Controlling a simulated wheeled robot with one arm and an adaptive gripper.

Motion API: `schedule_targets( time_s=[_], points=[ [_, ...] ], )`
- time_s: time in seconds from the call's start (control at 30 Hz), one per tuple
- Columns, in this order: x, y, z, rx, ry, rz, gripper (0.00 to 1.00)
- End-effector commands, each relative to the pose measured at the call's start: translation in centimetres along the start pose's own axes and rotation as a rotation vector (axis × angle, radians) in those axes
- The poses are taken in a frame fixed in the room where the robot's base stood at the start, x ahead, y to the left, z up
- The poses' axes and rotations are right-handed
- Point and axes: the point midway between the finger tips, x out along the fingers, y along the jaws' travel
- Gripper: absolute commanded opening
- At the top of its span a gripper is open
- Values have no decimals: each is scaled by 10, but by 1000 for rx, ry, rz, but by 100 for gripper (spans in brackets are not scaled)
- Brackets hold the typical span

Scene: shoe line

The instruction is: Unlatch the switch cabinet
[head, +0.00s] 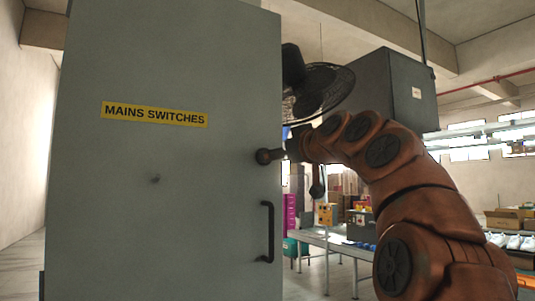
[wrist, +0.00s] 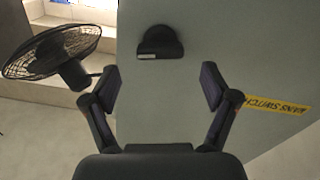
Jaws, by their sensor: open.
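The switch cabinet (head: 150,80) is a tall grey-green box with a yellow MAINS SWITCHES label (head: 154,114) and a black upright bar handle (head: 267,232) low near its right edge. In the wrist view a dark half-round latch piece (wrist: 160,42) with a pale strip sits on the grey cabinet face (wrist: 180,110), beyond my fingertips and roughly between them. My gripper (wrist: 158,88) is open and empty, its fingers wide apart. In the head view my arm's end is at the cabinet's right edge, beside a dark rounded piece (head: 266,156); whether this is the latch is unclear.
A black fan (head: 322,90) stands behind my arm; in the wrist view it (wrist: 55,52) is close beside the left finger. A grey box (head: 385,88) is at upper right. Tables, shoes and cartons (head: 508,218) lie further right. Bare floor shows left of the cabinet.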

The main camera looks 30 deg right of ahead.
Motion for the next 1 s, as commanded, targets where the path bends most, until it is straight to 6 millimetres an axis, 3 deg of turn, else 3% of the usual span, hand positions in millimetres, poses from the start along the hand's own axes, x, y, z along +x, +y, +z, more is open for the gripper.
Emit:
schedule_targets(
  time_s=[0.33, 0.7, 1.0],
  points=[
    [50, 1, -1, 1, -3, 0, 85],
    [57, 0, 0, 1, -1, -1, 84],
    [57, -1, 0, 1, -1, -1, 53]
  ],
)
